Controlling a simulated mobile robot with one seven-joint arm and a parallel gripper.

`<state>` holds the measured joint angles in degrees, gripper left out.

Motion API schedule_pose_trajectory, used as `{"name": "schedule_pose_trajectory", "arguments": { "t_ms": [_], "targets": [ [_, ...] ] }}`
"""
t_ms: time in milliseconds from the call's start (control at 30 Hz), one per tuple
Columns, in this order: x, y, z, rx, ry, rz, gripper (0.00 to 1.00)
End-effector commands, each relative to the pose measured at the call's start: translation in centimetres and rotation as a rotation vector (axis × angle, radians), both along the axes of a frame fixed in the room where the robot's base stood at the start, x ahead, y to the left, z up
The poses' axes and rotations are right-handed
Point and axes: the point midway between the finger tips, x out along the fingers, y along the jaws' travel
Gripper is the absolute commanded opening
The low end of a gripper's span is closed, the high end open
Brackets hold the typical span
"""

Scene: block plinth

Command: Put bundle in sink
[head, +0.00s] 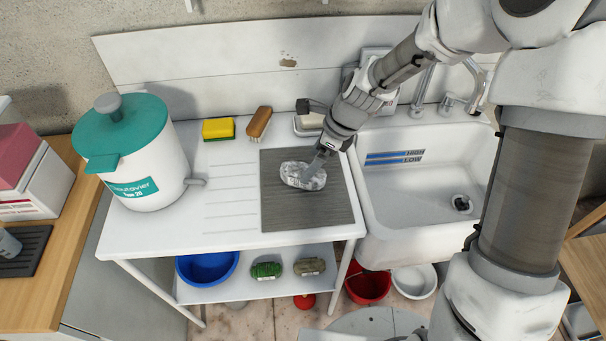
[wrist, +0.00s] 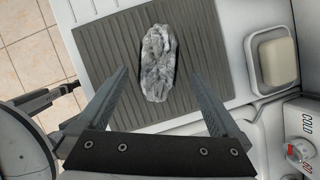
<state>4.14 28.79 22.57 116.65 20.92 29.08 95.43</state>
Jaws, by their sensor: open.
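The bundle (head: 297,176) is a crumpled, silvery-grey wrapped lump lying on a dark grey ribbed mat (head: 275,218) on the white drainboard. In the wrist view the bundle (wrist: 157,64) lies lengthwise on the mat (wrist: 205,50), ahead of my fingers. My gripper (head: 320,163) is over the right part of the mat, close by the bundle's right end. In the wrist view my gripper (wrist: 165,95) is open, its two fingers spread wide with nothing held between them. The white sink (head: 415,195) is right of the mat, and its visible basin is empty apart from the drain.
A teal-lidded white container (head: 150,180) stands at left on the drainboard (head: 215,225). A yellow sponge (head: 218,129), a brush (head: 259,122) and a soap dish (wrist: 278,66) line the back. The tap (head: 450,90) rises behind the sink. Tubs sit below.

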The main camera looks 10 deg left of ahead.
Motion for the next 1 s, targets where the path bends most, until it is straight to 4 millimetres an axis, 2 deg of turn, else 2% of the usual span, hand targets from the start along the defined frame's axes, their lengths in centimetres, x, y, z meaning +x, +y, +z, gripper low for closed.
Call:
{"name": "schedule_pose_trajectory", "arguments": {
  "t_ms": [167,400,500,767,867,1000],
  "targets": [
    [0.0,0.5,-1.0,0.0,0.001,0.002,1.0],
    [-0.1,2.0,-4.2,0.0,0.001,0.003,1.0],
    [0.0,2.3,-4.9,0.0,0.001,0.001,1.0],
    [0.1,2.4,-5.1,0.0,-0.003,0.001,1.0],
    [0.1,2.4,-5.1,0.0,-0.003,0.001,0.86],
    [0.1,2.3,-5.1,0.0,-0.001,0.001,0.6]
  ]
}}
